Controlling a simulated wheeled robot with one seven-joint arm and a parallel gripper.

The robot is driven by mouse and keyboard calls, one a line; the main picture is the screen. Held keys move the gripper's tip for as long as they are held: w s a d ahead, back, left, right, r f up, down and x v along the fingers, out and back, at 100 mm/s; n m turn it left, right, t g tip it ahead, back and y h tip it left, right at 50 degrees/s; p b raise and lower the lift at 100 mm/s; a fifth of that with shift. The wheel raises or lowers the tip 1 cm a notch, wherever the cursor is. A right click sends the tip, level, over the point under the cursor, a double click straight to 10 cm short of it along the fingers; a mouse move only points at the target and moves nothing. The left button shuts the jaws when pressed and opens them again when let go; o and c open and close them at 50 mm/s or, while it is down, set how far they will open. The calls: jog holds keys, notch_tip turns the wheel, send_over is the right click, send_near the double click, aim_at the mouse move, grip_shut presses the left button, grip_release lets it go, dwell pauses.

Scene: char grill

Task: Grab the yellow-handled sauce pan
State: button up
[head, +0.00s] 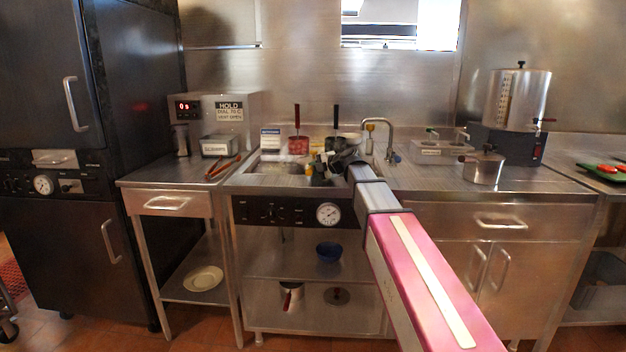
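My gripper (322,170) is small and dark at the far end of my arm, low over the counter with the sink-like wells. Whether its fingers are open or shut cannot be made out. A small yellow-orange patch (310,168) shows right beside the fingers; I cannot tell if it is a pan handle or if they touch. Another small yellow piece (369,127) stands upright by the faucet, with its lower part hidden. No full sauce pan with a yellow handle can be made out. My wrist hides part of the counter.
A metal pan (484,169) with a dark red handle sits on the right counter. The faucet (391,135) rises behind my wrist. Red-handled tongs (223,166) lie on the left counter.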

jog(key=shift+w+a, duration=0.1)
jog(key=shift+c, duration=0.2)
grip_shut()
dwell(1.2)
